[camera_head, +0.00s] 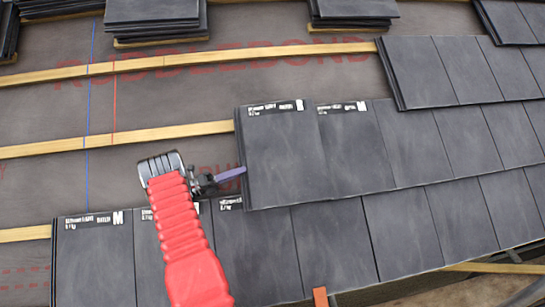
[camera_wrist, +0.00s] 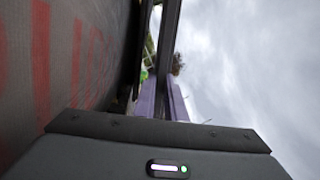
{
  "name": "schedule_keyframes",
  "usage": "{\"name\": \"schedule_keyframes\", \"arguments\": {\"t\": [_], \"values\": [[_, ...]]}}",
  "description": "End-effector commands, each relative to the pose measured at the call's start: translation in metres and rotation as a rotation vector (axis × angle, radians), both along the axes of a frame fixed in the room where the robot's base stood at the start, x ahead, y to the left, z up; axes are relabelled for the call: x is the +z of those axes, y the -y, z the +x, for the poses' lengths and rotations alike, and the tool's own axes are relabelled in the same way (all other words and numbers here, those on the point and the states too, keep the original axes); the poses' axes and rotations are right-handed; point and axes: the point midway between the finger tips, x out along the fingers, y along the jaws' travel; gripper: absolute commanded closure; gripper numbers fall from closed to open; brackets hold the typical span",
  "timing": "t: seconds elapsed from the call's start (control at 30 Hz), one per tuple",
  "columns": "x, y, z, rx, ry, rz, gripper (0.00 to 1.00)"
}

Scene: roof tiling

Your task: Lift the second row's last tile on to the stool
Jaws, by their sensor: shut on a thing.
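The second row's last tile (camera_head: 280,155) is dark grey with a white printed label along its top edge. It is at the left end of the middle row in the head view, overlapping the row below. My gripper (camera_head: 238,172) is at that tile's left edge, its purple finger reaching it from the left. The jaws are shut on this edge. In the wrist view, the purple fingers (camera_wrist: 163,100) close near a dark, thin edge (camera_wrist: 168,30), probably the tile's. I cannot make out a stool in either view.
The bottom row (camera_head: 255,250) runs below, and the upper row (camera_head: 440,70) ends farther right. Wooden battens (camera_head: 190,67) cross the bare grey underlay (camera_head: 50,110) at left. Tile stacks (camera_head: 155,12) stand along the top. An orange-brown piece (camera_head: 320,297) is at the lower edge.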

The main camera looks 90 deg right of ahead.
Motion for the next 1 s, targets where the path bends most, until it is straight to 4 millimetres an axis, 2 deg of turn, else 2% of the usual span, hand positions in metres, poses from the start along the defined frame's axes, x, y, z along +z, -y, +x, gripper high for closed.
{"name": "schedule_keyframes", "arguments": {"t": [0.3,0.7,1.0], "values": [[-0.001,-0.004,0.008,0.007,-0.004,0.005,1.0],[0.001,-0.003,0.009,0.006,-0.002,0.002,1.0],[0.01,-0.007,0.008,0.004,-0.001,-0.001,1.0]]}}
